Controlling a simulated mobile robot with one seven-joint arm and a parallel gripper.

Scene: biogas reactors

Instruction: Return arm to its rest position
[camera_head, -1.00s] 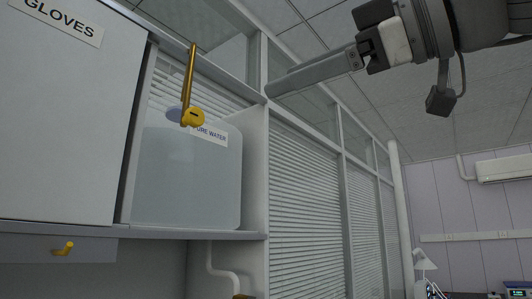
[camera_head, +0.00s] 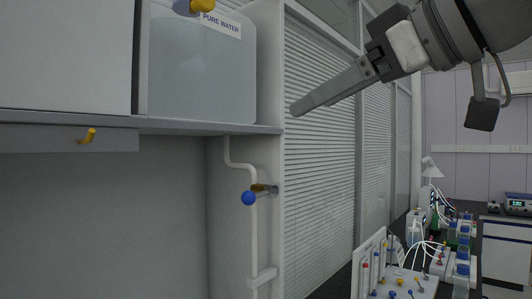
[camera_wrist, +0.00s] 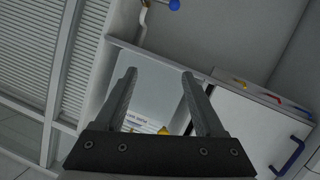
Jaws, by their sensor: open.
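My gripper (camera_head: 297,108) reaches in from the upper right of the head view, with its fingers pointing left and slightly down. It is in front of the blinds of the glazed partition and looks clear of everything. In the wrist view my gripper (camera_wrist: 158,74) shows two dark fingers standing apart with nothing held between them. My grey arm (camera_head: 455,35) shows behind the gripper at the top right; the rest of it is out of frame.
A pure water tank (camera_head: 202,68) stands on a shelf (camera_head: 215,127) at left. Below it, a blue-knobbed tap (camera_head: 248,198) sits on a white pipe (camera_head: 252,230). A bench with a valve panel (camera_head: 372,265) and bottles runs along the lower right. A white cabinet (camera_wrist: 235,122) shows in the wrist view.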

